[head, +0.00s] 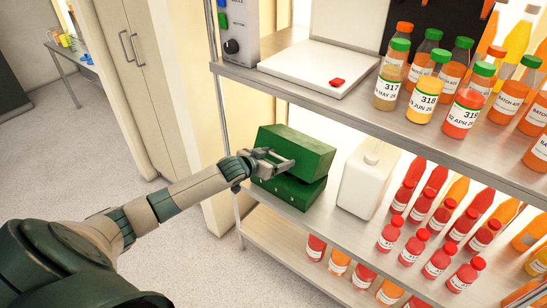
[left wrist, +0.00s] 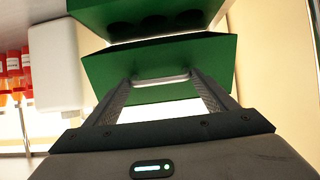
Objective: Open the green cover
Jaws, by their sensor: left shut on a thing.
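The green cover (head: 300,148) is the upper part of a green case on the middle shelf. It sits tilted above the green base (head: 288,192), with a dark gap between them toward the right. In the left wrist view the cover (left wrist: 195,52) has a pale handle (left wrist: 160,77) on its face. The base (left wrist: 190,18) shows beyond it with dark round spots. My left gripper (head: 283,162) is at the front of the cover; in the left wrist view its fingers (left wrist: 162,88) are shut on the handle. My right gripper is not in view.
A white jug (head: 367,180) stands close right of the case. Red-capped bottles (head: 437,217) stand farther right. The upper shelf above holds a white scale (head: 320,66) and several green-capped bottles (head: 427,98). A shelf post (head: 213,40) rises at the left. Floor left of the shelf is clear.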

